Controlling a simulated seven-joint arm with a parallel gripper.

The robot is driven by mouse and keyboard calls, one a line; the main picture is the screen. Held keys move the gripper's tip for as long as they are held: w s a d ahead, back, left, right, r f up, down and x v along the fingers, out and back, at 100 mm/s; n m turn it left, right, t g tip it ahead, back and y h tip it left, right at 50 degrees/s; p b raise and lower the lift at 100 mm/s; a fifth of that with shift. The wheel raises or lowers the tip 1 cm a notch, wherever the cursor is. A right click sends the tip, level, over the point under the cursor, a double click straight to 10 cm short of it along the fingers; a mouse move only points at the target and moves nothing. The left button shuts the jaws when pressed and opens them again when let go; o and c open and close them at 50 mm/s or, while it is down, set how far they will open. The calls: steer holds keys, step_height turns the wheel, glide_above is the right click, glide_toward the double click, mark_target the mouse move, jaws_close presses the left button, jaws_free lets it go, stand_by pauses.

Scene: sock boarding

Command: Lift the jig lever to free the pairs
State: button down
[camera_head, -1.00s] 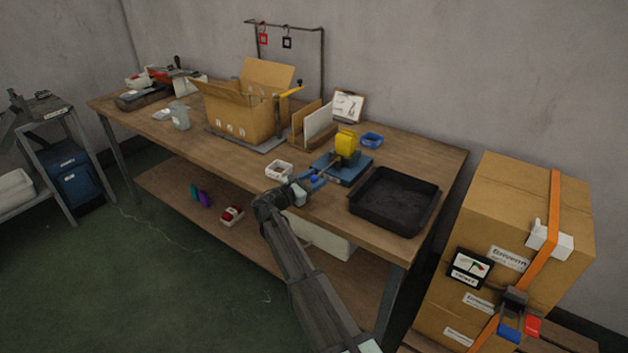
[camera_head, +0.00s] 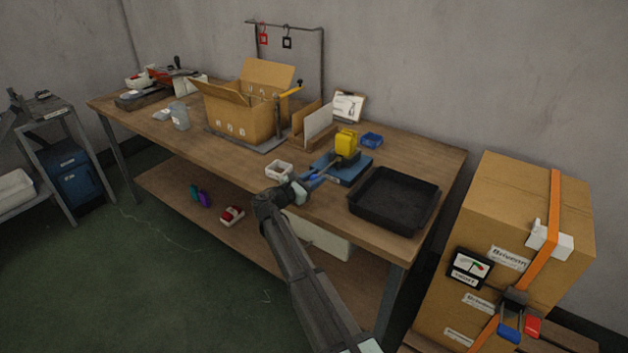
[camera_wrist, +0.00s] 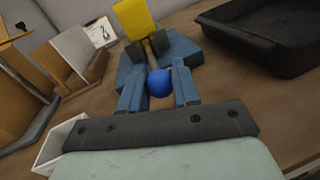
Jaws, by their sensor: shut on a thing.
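The jig has a blue base (camera_head: 352,169) and stands on the workbench, left of the black tray. A yellow piece (camera_head: 347,142) stands on the jig; it also shows at the top of the wrist view (camera_wrist: 136,18). The jig lever (camera_wrist: 150,50) runs from the jig toward me and ends in a round blue knob (camera_wrist: 159,83). My gripper (camera_wrist: 159,88) is shut on the knob, with one blue finger on each side of it. In the head view, my gripper (camera_head: 309,182) hides most of the knob.
A black tray (camera_head: 395,228) lies close on the right. A small white bin (camera_head: 279,173) stands just left of my gripper. Behind are a blue dish (camera_head: 372,140), an upright divider rack (camera_head: 302,144) and an open cardboard box (camera_head: 242,125).

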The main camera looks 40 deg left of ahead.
mark_target(323, 171)
steer(key=shift+r+g, duration=0.5)
steer(key=shift+r, duration=0.15)
steer(key=w+r+g, duration=0.1)
steer(key=r+g, duration=0.1)
steer(key=w+r+g, duration=0.1)
steer(key=r+g, duration=0.1)
steer(key=w+r+n+g, duration=0.1)
steer(key=r+g, duration=0.1)
steer(key=r, duration=0.1)
steer(key=shift+w+a+y, duration=0.1)
steer(key=shift+w+y, duration=0.05)
steer(key=shift+y, duration=0.25)
steer(key=shift+w+r+g, duration=0.45)
steer(key=shift+g, duration=0.15)
steer(key=shift+w+r, duration=0.45)
steer(key=shift+w, duration=0.05)
steer(key=c, duration=1.1)
jaws_free()
steer(key=shift+w, duration=0.1)
steer(key=shift+o, duration=1.2)
steer(key=v, duration=1.4)
